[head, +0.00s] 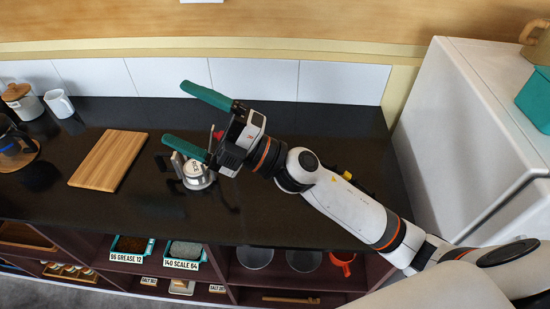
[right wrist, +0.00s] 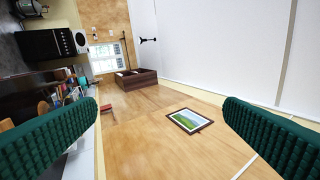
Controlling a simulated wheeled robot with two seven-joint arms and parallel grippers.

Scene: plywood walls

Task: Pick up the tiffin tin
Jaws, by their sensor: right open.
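A silver metal vessel (head: 198,181), which looks like the tiffin tin, stands on the dark counter (head: 290,205). My right gripper partly covers its upper part in the head view. My right gripper (head: 176,114) has green fingers spread wide, with nothing between them. Its fingers point to the left and toward the back wall, and the lower finger passes across the view just above the vessel. In the right wrist view the green fingers (right wrist: 165,130) stand far apart at both edges; the vessel does not show there. My left gripper is not in view.
A wooden cutting board (head: 109,160) lies left of the vessel. A white mug (head: 59,103) and a lidded canister (head: 22,101) stand at the back left. A white cabinet (head: 470,120) bounds the counter at right. Shelves with labelled bins (head: 184,255) are below.

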